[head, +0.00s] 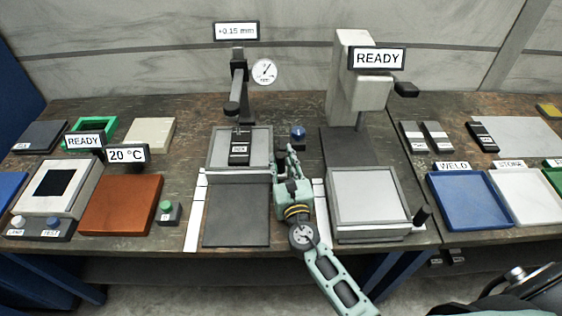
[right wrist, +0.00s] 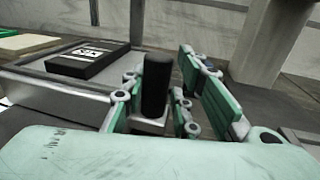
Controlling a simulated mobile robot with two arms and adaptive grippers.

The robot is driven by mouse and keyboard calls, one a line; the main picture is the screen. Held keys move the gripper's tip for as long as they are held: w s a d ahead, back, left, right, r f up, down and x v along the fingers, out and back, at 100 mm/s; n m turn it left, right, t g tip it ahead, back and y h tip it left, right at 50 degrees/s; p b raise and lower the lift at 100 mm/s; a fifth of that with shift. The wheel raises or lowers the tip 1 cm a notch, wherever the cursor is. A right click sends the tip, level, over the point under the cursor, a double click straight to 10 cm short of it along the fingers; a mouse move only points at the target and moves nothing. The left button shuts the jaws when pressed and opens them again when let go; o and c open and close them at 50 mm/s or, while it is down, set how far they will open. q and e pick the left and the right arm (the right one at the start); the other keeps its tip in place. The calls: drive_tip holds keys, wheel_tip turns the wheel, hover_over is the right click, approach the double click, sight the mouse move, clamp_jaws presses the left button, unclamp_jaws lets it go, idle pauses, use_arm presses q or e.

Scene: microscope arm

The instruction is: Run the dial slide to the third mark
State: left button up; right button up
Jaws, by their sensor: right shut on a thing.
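The dial slide's grey carriage (head: 213,150) sits at the back of its dark track (head: 236,220), under the dial indicator (head: 264,71) on its stand. A black labelled block (head: 239,153) lies on the carriage; it also shows in the right wrist view (right wrist: 88,59). My right gripper (head: 285,160) is at the carriage's right side. In the right wrist view its fingers are around an upright black handle (right wrist: 156,85) beside the carriage. A white strip (head: 195,222) runs along the track's left; its marks are too small to read. My left gripper is out of view.
A display (head: 237,31) above the stand reads +0.15 mm. A microscope-like column (head: 352,80) with a READY sign (head: 377,58) and a grey plate (head: 368,195) stand right of my arm. A brown plate (head: 122,205) lies left. The track in front of the carriage is clear.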

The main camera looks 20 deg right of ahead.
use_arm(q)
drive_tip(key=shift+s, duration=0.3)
use_arm(e)
drive_tip(key=shift+a, duration=0.3)
clamp_jaws()
drive_tip(key=w, duration=0.2)
drive_tip(key=w+d, duration=0.1)
drive_tip(key=w, duration=0.2)
drive_tip(key=shift+w+d+b, duration=0.1)
drive_tip(key=shift+d+b, duration=0.05)
drive_tip(key=shift+b, duration=0.2)
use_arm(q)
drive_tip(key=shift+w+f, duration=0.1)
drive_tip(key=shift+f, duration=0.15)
use_arm(e)
drive_tip(key=shift+r, duration=0.1)
drive_tip(key=o, duration=0.6)
unclamp_jaws()
drive_tip(key=shift+o, duration=0.6)
drive_tip(key=shift+w, duration=0.1)
drive_tip(key=shift+d, duration=0.1)
